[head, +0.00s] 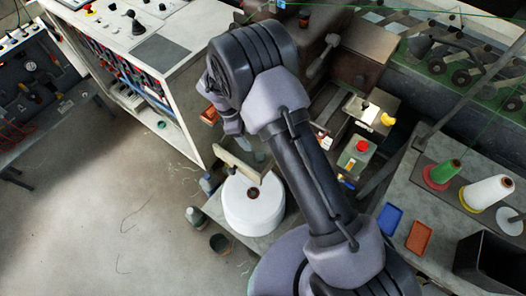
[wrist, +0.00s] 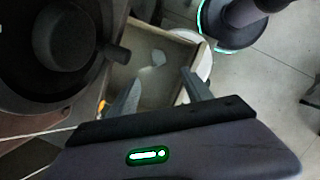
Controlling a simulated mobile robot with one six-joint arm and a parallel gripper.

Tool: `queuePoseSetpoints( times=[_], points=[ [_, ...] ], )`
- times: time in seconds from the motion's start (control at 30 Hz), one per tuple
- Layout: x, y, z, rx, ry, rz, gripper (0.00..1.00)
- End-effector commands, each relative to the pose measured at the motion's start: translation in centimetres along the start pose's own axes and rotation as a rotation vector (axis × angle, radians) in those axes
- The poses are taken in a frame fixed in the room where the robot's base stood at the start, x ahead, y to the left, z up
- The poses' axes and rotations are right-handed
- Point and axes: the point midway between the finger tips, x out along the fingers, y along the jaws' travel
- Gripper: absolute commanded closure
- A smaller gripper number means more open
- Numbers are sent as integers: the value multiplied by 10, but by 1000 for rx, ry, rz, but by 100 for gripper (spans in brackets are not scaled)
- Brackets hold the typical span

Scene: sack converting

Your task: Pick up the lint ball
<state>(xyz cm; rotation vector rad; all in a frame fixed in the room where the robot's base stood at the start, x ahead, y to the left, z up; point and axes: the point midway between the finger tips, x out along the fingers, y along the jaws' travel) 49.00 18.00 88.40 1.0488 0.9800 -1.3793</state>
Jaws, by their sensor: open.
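A small pale grey-white tuft, which looks like the lint ball (wrist: 158,57), lies inside a shallow open tray or drawer (wrist: 193,41) in the wrist view. A second, fainter pale patch lies beside it. My gripper (wrist: 159,78) is open, its two fingers apart and pointing toward the tray, with nothing between them. The lint ball shows beyond the fingertips; the exact gap is hard to judge. In the head view the tray's pale edge (head: 238,162) shows below my wrist, but my arm hides the fingertips and the lint ball.
A dark round machine part (wrist: 65,38) with a peg stands close to the left of the tray. A white roll (head: 252,208) sits right by the tray. A white control cabinet (head: 165,110) stands left. Cones of thread (head: 488,192) stand on the right table. Floor at left is open.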

Motion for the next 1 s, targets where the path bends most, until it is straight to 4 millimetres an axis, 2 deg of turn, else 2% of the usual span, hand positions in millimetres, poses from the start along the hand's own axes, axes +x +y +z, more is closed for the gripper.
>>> queuePoseSetpoints(
  times=[0.03,0.2,0.3,0.47,0.7,0.9,1.0],
  points=[
    [21,-1,-1,1,-2,-4,42],
    [68,-1,0,4,-1,-4,42],
    [84,0,0,4,0,-3,42],
    [97,0,0,6,0,-3,42],
    [141,4,-2,6,-1,-4,42],
    [141,4,-2,6,1,-2,42],
    [140,4,-2,6,1,-2,61]
  ],
)
